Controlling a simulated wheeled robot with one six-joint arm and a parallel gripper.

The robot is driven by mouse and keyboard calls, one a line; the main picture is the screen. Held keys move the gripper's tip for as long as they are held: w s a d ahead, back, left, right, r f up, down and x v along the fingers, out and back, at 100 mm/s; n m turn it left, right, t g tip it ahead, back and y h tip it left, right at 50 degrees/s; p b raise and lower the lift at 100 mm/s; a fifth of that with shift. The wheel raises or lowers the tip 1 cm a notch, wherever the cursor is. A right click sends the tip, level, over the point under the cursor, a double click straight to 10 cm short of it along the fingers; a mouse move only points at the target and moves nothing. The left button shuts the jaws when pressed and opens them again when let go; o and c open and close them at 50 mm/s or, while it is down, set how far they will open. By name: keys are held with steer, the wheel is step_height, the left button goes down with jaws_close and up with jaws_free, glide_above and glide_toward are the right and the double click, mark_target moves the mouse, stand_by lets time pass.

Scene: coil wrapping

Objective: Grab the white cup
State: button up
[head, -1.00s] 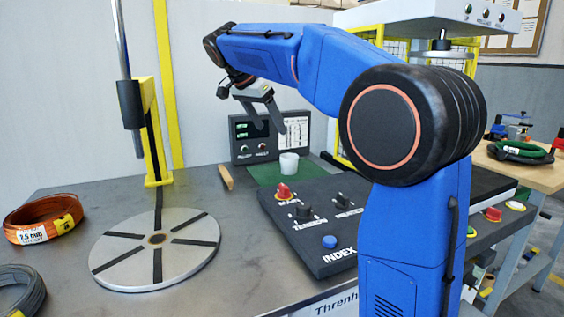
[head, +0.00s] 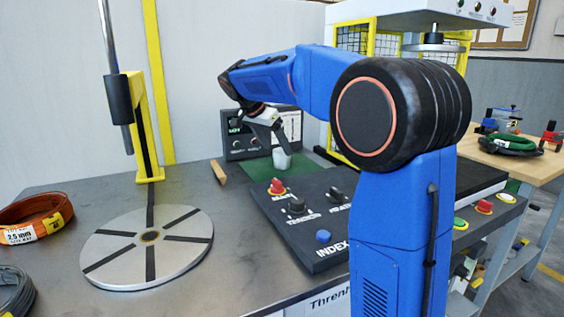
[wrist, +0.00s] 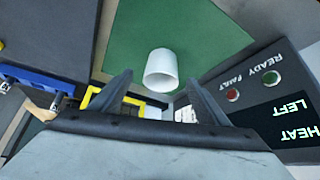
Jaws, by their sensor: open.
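The white cup (head: 282,159) stands on a green mat (head: 306,161) at the back of the bench, in front of a dark display box. In the head view my gripper (head: 283,146) hangs just above and in front of the cup, hiding part of it. In the wrist view the cup (wrist: 161,70) lies ahead, between the lines of my two open fingers (wrist: 157,88). The fingers are apart and nothing is held. I cannot tell whether a finger touches the cup.
The display box (head: 240,140) stands close behind the cup. A control panel (head: 310,215) with knobs lies in front of it. A wooden block (head: 218,172) lies to the left. A slotted round plate (head: 148,247) and an orange coil (head: 38,217) are at the left.

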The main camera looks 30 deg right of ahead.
mark_target(282, 159)
steer(key=shift+w+x, duration=0.1)
steer(key=shift+x, duration=1.2)
steer(key=shift+w+x, duration=0.15)
steer(key=shift+x, duration=1.1)
steer(key=shift+r, duration=0.1)
steer(key=c, duration=1.1)
